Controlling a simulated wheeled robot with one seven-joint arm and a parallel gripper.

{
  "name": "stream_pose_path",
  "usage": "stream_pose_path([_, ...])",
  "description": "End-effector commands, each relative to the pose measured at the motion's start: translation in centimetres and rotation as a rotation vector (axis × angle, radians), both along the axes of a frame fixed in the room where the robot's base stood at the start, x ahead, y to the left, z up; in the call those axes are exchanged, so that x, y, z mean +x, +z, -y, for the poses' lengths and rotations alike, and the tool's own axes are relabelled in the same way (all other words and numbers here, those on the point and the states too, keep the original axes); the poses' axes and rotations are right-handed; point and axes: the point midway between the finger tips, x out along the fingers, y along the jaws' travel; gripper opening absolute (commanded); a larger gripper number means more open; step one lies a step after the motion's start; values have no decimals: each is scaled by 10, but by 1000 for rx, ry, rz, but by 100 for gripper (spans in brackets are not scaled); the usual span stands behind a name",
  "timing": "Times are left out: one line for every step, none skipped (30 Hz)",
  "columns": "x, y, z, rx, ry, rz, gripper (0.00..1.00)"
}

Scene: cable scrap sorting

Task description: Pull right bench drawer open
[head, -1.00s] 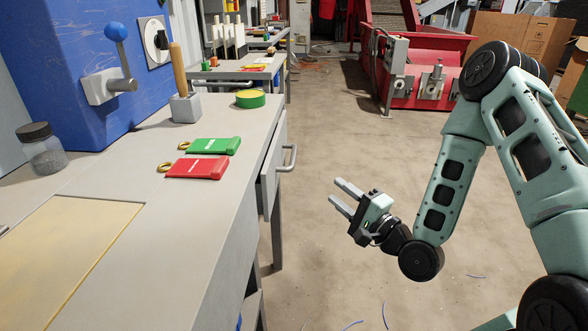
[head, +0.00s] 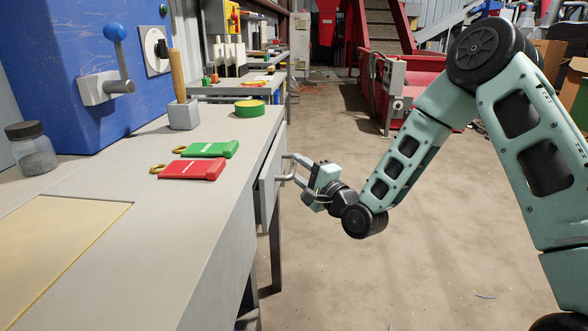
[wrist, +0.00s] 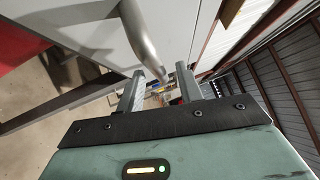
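The bench drawer (head: 265,191) is a grey front on the right side of the bench, and it looks closed. Its metal bar handle (wrist: 141,36) runs down between my fingers in the wrist view. My gripper (head: 288,168) is at the handle in the head view, reaching in from the right. In the wrist view my gripper (wrist: 161,72) has its two fingers apart, one on each side of the bar, with gaps showing. Part of the handle is hidden behind the fingers in the head view.
The bench top (head: 205,225) holds a red pouch (head: 190,170), a green pouch (head: 210,149), a yellow-green roll (head: 249,108), a wooden-handled tool (head: 183,113) and a jar (head: 34,152). A blue machine (head: 50,75) stands at the left.

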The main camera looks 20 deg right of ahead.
Motion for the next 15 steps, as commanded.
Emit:
stream_pose_path([6,0,-3,-1,2,2,36])
stream_pose_path([9,1,-4,0,2,3,36])
stream_pose_path([13,1,-6,0,2,1,36])
stream_pose_path([15,2,-7,0,2,0,36])
stream_pose_path([17,2,-7,0,1,0,36])
stream_pose_path([19,3,-8,0,1,1,36])
stream_pose_path([20,3,-8,0,0,1,36])
stream_pose_path([20,3,-8,0,0,0,36])
stream_pose_path([21,3,-8,0,0,0,36])
stream_pose_path([21,3,-9,0,0,0,36])
stream_pose_path([21,3,-9,0,0,0,36])
stream_pose_path([21,3,-9,0,0,-1,36])
stream_pose_path([21,3,-9,0,0,-1,36])
stream_pose_path([21,3,-9,0,0,-1,36])
stream_pose_path([21,3,-9,0,0,-1,36])
